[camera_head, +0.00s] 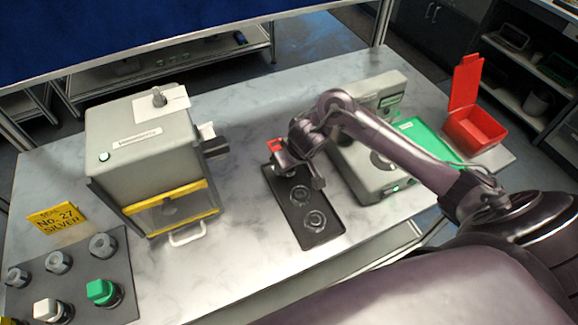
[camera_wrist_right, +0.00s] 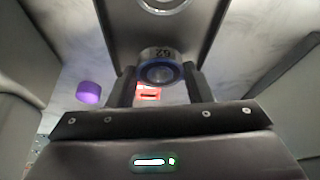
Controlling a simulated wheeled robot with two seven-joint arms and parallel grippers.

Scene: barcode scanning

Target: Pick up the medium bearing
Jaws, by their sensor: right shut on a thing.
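My right gripper (camera_head: 302,178) is over the far part of a dark tray (camera_head: 284,217). In the right wrist view, the gripper (camera_wrist_right: 160,85) is shut on a steel bearing (camera_wrist_right: 157,53) with a blue inner ring and the marking "62" on its side. The head view does not clearly show the held bearing behind the fingers, and I cannot tell its size class. I cannot tell whether it touches the tray. Two other ring-shaped bearings lie on the tray, one in the middle (camera_head: 300,195) and one towards the near end (camera_head: 314,221). My left gripper is not in view.
A grey machine with a yellow-framed window (camera_head: 140,140) stands left of the tray. Another grey machine (camera_head: 365,165) stands close on the right, under my arm. A red open bin (camera_head: 475,130) is at the far right. A mat (camera_head: 70,270) with knobs lies front left.

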